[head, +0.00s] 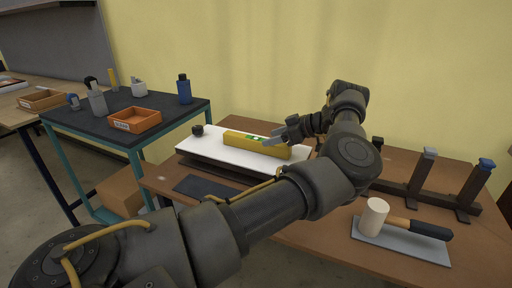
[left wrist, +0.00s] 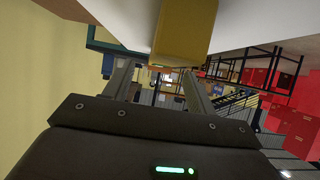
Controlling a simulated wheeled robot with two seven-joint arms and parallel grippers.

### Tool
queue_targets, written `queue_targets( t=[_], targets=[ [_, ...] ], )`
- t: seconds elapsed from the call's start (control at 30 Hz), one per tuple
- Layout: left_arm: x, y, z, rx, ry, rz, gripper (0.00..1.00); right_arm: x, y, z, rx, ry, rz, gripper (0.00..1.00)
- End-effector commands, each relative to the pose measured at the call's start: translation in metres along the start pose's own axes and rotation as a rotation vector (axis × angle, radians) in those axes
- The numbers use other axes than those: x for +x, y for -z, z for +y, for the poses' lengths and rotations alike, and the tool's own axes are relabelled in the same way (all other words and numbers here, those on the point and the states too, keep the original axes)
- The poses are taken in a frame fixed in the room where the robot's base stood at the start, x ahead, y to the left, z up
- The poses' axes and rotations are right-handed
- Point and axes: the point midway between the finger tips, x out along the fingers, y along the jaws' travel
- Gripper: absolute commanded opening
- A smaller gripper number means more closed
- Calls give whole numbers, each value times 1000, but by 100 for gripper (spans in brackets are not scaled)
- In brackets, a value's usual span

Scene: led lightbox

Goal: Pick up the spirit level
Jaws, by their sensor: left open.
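The spirit level is a yellow bar (head: 236,138) with a green vial window, lying on the white lightbox panel (head: 205,153) on the brown table. My left gripper (head: 276,139) is open at the right part of the level. Whether its fingers touch the level or straddle it cannot be told in the head view. In the left wrist view, one end of the level (left wrist: 186,32) shows large, just beyond the two spread fingers (left wrist: 160,85). My right gripper is not in view.
A mallet (head: 377,216) lies on a grey mat at the right, before a dark rack (head: 412,190) with posts. A black knob (head: 197,130) sits at the panel's left corner. A dark cart (head: 75,122) at the left holds bottles and an orange tray (head: 136,121).

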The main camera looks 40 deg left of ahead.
Motion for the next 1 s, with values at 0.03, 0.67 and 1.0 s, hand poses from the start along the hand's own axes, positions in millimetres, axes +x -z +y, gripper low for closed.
queue_targets(
  t=[0.03, 0.67, 1.0],
  targets=[
    [3, 0, 0, -2, 0, 1, 56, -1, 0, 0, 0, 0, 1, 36],
    [56, 2, -2, -2, -3, 1, 56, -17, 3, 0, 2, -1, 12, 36],
    [57, 2, -2, -1, -4, 0, 45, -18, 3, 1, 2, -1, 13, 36]
  ],
)
